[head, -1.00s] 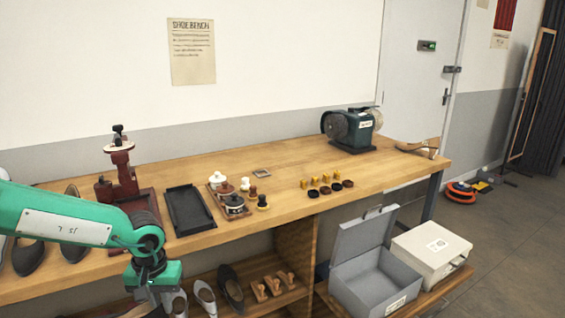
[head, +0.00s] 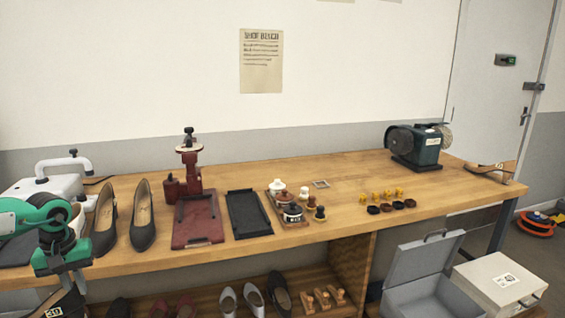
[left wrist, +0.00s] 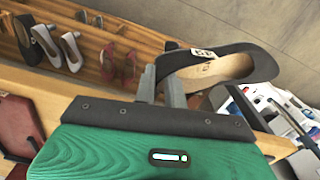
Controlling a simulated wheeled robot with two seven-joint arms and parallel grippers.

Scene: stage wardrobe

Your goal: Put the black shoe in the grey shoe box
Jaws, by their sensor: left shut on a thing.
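My left gripper (head: 72,281) is at the lower left of the head view, in front of the bench's front edge. It is shut on a black shoe (left wrist: 235,64) with a small white tag and a beige inside. In the head view only part of this shoe (head: 62,304) shows, cut off by the bottom edge. The left wrist view shows the gripper's fingers (left wrist: 160,88) closed at the shoe's side. The grey shoe box (head: 400,305) stands low at the right with its lid up, far from the gripper. Its inside shows only partly. My right gripper is not in view.
A dark pair, including a pump (head: 143,225), stands on the bench (head: 330,212). Pale shoes (head: 254,296), a dark shoe and wooden pieces sit on the shelf below. A closed pale box (head: 480,295) stands right of the grey box. A grinder (head: 416,148) stands at the back right.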

